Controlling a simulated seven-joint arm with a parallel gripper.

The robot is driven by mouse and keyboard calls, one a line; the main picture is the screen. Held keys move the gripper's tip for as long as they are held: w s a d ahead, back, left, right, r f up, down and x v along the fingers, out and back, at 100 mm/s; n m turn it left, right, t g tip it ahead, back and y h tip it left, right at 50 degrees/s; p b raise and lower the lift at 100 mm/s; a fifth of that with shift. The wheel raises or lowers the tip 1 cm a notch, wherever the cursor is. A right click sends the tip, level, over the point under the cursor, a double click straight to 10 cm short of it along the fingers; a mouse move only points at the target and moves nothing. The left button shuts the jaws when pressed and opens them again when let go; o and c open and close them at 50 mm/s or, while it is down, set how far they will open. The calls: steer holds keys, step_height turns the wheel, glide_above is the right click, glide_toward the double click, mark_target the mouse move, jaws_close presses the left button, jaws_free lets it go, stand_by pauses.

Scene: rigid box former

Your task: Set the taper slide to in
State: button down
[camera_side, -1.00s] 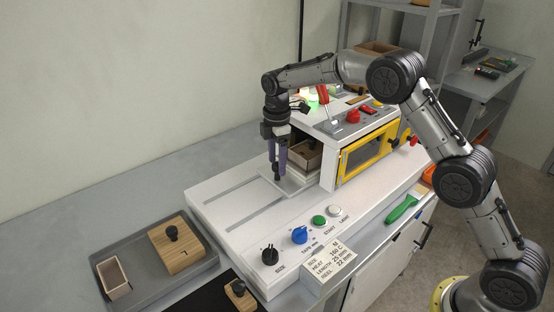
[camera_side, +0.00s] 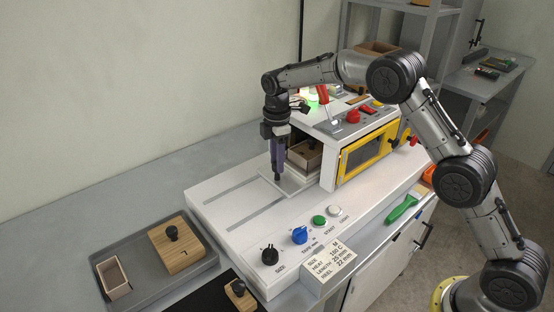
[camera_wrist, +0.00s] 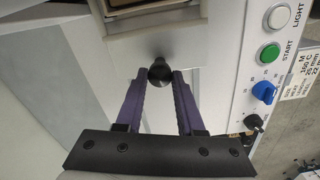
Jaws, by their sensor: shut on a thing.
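The taper slide is a pale flat plate (camera_side: 291,190) on the white machine bed, at the machine's opening. It carries a wooden-walled box (camera_side: 306,156) that sits partly under the machine's housing. A round black knob (camera_wrist: 160,71) stands at the plate's near end in the wrist view. My gripper (camera_wrist: 160,75) points down with its purple fingers shut on this knob. In the side view my gripper (camera_side: 277,178) hides most of the knob.
The white housing with a yellow-framed window (camera_side: 366,154) stands right of the slide. Blue dial (camera_side: 299,235), green button (camera_side: 319,222) and black dial (camera_side: 270,256) line the bed's front. A grey tray (camera_side: 204,270) with wooden pieces lies at left. The bed's slotted left part is clear.

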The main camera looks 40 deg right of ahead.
mark_target(288, 173)
steer(key=shift+d, duration=0.1)
stand_by(0.7)
steer(key=shift+d, duration=1.95)
steer(key=c, duration=0.5)
jaws_free()
